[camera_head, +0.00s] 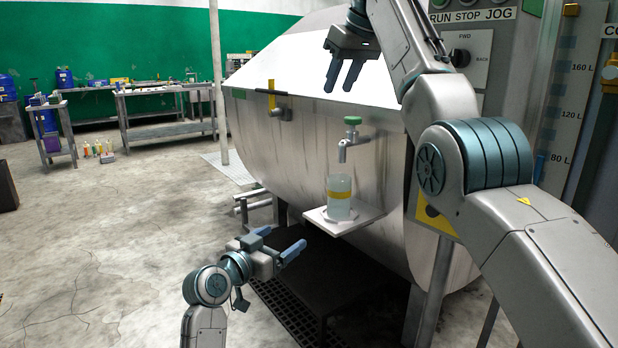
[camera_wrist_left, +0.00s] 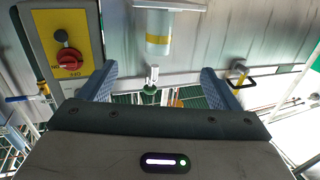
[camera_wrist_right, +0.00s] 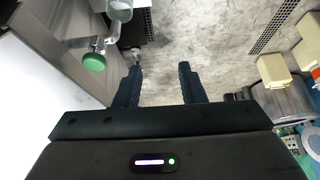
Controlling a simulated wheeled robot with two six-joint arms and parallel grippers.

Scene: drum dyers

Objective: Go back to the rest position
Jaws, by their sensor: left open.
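A clear bottle with a yellow band (camera_head: 340,197) stands upright on a small white shelf (camera_head: 322,222) on the drum's front, under the tap with a green knob (camera_head: 352,121). My left gripper (camera_head: 282,240) is open and empty, low and left of the shelf, apart from the bottle. The bottle also shows in the left wrist view (camera_wrist_left: 157,35), beyond the fingers. My right gripper (camera_head: 341,86) is raised above the tap, fingers pointing down, open and empty. The green knob shows left of its fingers in the right wrist view (camera_wrist_right: 94,62).
The large steel drum (camera_head: 300,140) fills the middle. A control panel (camera_head: 468,58) is at the upper right. A yellow-handled valve (camera_head: 272,98) sits on the drum's left part. Workbenches (camera_head: 165,115) stand at the back by the green wall. The concrete floor (camera_head: 110,230) at left is open.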

